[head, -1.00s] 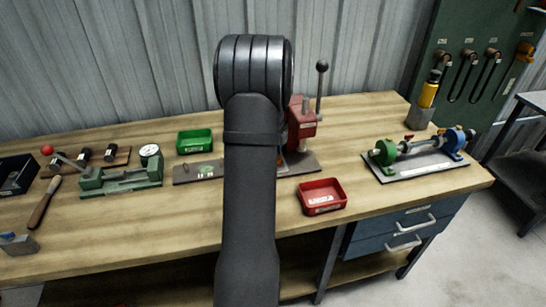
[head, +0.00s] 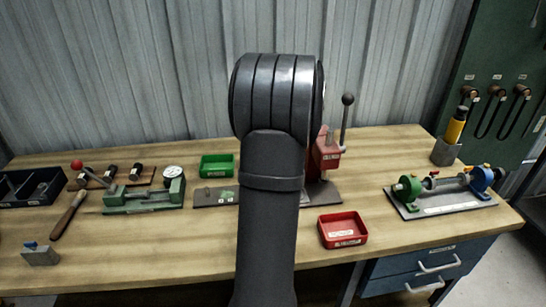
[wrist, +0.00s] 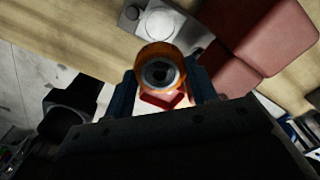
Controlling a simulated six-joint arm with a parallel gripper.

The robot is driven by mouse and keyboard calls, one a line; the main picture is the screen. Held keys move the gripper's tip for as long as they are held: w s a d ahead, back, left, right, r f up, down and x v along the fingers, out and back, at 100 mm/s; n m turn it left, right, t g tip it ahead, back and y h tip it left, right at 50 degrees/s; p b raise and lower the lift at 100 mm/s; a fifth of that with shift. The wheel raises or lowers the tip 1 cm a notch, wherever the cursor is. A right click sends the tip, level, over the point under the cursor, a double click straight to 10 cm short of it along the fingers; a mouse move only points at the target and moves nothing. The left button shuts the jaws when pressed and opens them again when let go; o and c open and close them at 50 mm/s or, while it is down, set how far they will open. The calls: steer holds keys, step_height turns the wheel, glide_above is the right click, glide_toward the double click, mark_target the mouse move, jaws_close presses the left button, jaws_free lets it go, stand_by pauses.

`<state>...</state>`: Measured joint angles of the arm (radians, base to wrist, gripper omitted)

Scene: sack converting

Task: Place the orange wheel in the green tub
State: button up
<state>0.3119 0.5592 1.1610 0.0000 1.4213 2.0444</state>
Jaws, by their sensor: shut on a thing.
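The orange wheel (wrist: 160,56) sits between the two fingers of my gripper (wrist: 161,88) in the wrist view, with a dark round centre facing the camera. My gripper is shut on it. The green tub (head: 217,166) stands on the bench towards the back, left of my arm in the head view. It looks empty. My gripper and the wheel are hidden behind my arm in the head view. I cannot tell their height above the bench.
A red press (head: 326,154) with an upright lever stands right of my arm, close to the gripper. A red tray (head: 343,229) lies nearer the front. A green clamp fixture (head: 144,196) is at left, and a green and blue shaft rig (head: 441,191) at right.

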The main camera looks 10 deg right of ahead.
steer(key=w+a+f, duration=0.6)
steer(key=w+a, duration=0.5)
glide_toward(217, 162)
steer(key=shift+m, duration=0.4)
steer(key=s, duration=0.1)
steer(key=s+f, duration=0.1)
steer(key=s, duration=0.1)
steer(key=s+f, duration=0.1)
steer(key=shift+s+d+f, duration=0.1)
steer(key=shift+s+d, duration=0.25)
steer(key=shift+s, duration=0.05)
steer(key=shift+a+f, duration=0.15)
steer(key=shift+f, duration=1.9)
steer(key=shift+f, duration=0.15)
steer(key=o, duration=0.8)
